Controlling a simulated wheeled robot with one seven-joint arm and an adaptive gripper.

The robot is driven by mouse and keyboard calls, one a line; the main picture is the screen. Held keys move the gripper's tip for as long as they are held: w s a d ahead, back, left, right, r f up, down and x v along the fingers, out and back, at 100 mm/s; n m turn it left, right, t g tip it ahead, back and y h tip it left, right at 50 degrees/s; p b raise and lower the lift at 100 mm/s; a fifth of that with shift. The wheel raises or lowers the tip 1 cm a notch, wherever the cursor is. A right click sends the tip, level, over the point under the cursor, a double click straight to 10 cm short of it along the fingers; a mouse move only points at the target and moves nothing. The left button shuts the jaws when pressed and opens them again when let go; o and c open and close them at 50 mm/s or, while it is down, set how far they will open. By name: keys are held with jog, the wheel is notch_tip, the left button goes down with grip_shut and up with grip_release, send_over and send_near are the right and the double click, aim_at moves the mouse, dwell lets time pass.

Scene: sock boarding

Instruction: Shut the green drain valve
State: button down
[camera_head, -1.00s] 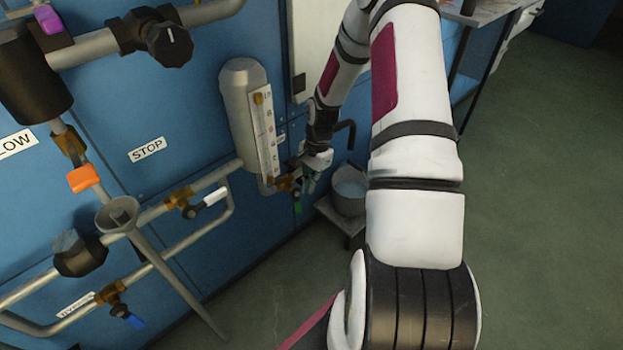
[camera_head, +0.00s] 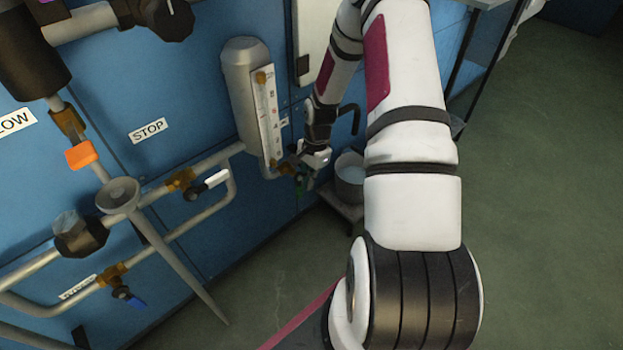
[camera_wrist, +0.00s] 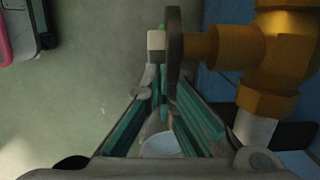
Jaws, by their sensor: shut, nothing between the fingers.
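The green drain valve has a brass body (camera_wrist: 275,55) at the right of the wrist view. Its green handle (camera_head: 300,186) hangs below the brass fitting under the grey sight-glass vessel in the head view. In the wrist view only a small green bit of the handle (camera_wrist: 162,27) shows beyond my fingertips. My gripper (camera_head: 308,173) is right beside the handle in the head view. In the wrist view my gripper (camera_wrist: 163,60) has its fingers drawn together, empty, close to a dark disc-like part of the valve. I cannot tell whether they touch the handle.
A bucket (camera_head: 350,168) stands on a low stand (camera_head: 340,206) below the valve. Pipes with a white-handled valve (camera_head: 208,184), an orange-handled valve (camera_head: 82,155) and a blue-handled valve (camera_head: 130,298) lie left. The green floor at right is clear.

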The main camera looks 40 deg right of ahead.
jog(key=shift+a, duration=0.1)
notch_tip(320, 180, up, 10)
jog(key=d+p, duration=0.2)
jog(key=p, duration=0.4)
jog(key=shift+d+f+p, duration=0.15)
jog(key=shift+d+p, duration=0.15)
jog(key=shift+p, duration=0.05)
